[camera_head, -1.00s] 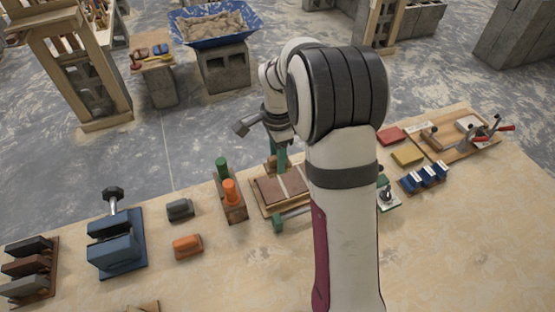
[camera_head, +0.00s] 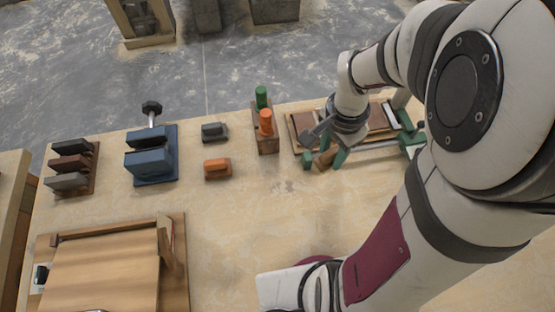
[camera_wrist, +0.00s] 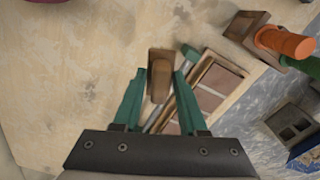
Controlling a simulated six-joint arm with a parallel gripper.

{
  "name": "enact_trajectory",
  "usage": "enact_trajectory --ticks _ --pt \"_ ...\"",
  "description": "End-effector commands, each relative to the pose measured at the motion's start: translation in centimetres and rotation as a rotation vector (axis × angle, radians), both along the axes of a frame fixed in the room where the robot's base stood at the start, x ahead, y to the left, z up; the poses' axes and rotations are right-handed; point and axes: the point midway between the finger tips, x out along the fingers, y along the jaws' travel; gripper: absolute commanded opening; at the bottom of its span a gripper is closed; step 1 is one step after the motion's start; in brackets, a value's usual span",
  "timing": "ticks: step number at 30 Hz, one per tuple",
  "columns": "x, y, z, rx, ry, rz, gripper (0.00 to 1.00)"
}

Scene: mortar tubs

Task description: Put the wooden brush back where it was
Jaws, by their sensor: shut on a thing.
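The wooden brush (camera_head: 325,159) is a small brown block between the green fingers of my gripper (camera_head: 324,161). In the wrist view the brush (camera_wrist: 159,78) sits between the fingertips of my gripper (camera_wrist: 160,76), which are shut on it. In the head view my gripper is at the front left of a wooden board with brown tiles (camera_head: 303,124). The board also shows just beyond the right finger in the wrist view (camera_wrist: 212,98). I cannot tell whether the brush touches the table.
A bar clamp with green ends (camera_head: 385,146) lies along the board's front. A stand with orange and green handles (camera_head: 266,142), an orange block (camera_head: 217,168), a grey block (camera_head: 214,131) and a blue vise (camera_head: 152,160) are to the left. The table's middle is clear.

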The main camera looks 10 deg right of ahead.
Motion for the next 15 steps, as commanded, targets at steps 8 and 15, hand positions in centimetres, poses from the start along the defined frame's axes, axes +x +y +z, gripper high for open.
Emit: enact_trajectory --ticks 8,15 --pt "1.3 6.0 -4.0 0.001 0.006 0.035 0.0" --pt "3.4 10.6 -7.0 0.001 0.003 0.025 0.0"
